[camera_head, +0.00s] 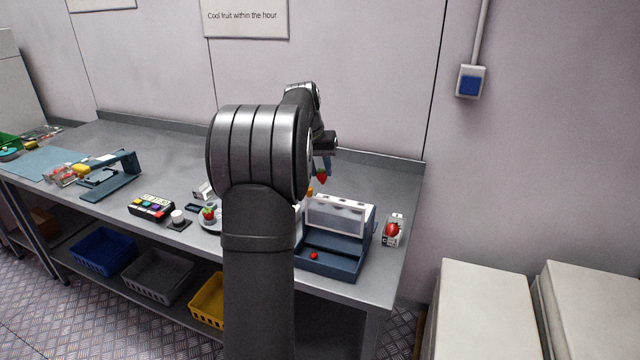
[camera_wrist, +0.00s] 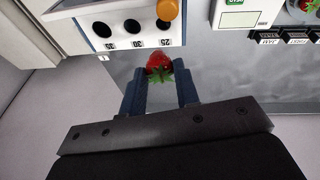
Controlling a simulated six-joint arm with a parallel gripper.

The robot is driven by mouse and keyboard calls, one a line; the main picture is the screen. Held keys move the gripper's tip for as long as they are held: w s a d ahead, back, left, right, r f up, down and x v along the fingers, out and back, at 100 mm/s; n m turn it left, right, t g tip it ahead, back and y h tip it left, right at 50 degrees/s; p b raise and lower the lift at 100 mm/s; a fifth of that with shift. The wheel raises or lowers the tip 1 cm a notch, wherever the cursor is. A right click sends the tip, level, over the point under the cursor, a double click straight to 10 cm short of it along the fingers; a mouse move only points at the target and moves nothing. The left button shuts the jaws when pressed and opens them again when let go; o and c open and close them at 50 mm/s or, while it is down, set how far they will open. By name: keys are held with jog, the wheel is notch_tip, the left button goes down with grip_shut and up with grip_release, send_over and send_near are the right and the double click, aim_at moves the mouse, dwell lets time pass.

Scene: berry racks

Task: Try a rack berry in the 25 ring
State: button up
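My gripper (camera_wrist: 160,88) is shut on a red strawberry (camera_wrist: 160,67) with green leaves, held between its two blue fingertips. In the head view the berry (camera_head: 321,177) hangs below my gripper (camera_head: 328,162), above and behind the ring gauge. The gauge is a white panel (camera_head: 338,213) on a dark blue stand with a row of round holes. In the wrist view the panel (camera_wrist: 85,18) is upside down; its small labels are hard to read, and the 25 ring (camera_wrist: 163,24) appears to be the right-hand hole. The berry is apart from the panel.
A small red berry (camera_head: 314,255) lies in the gauge's blue tray (camera_head: 333,265). An orange knob (camera_wrist: 168,9) stands beside the rings. A berry carton (camera_head: 393,231) is to the right. A plate with a berry (camera_head: 208,213), a button box (camera_head: 151,207) and a blue stand (camera_head: 112,180) are left.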

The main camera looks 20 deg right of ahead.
jog(key=shift+d+r, duration=0.15)
jog(key=shift+r, duration=0.35)
jog(key=shift+s+d, duration=0.15)
jog(key=shift+d, duration=0.15)
jog(key=s+d+f+n+t+y, duration=0.1)
jog(key=s+d+f+n, duration=0.3)
jog(key=d, duration=0.4)
jog(key=s+d+f+n+t+y, duration=0.1)
jog(key=s+d+f+n, duration=0.35)
jog(key=d, duration=0.35)
jog(key=shift+n, duration=0.25)
jog(key=shift+s+d+f, duration=0.2)
jog(key=shift+s+f, duration=0.15)
jog(key=shift+f, duration=1.1)
jog(key=shift+s+d+f, duration=0.15)
jog(key=shift+s+f, duration=0.25)
jog(key=shift+f, duration=1.05)
jog(key=shift+s+d+f, duration=0.2)
jog(key=shift+s+f, duration=0.15)
jog(key=shift+f, duration=1.1)
jog(key=o, duration=0.7)
jog(key=shift+c, duration=0.2)
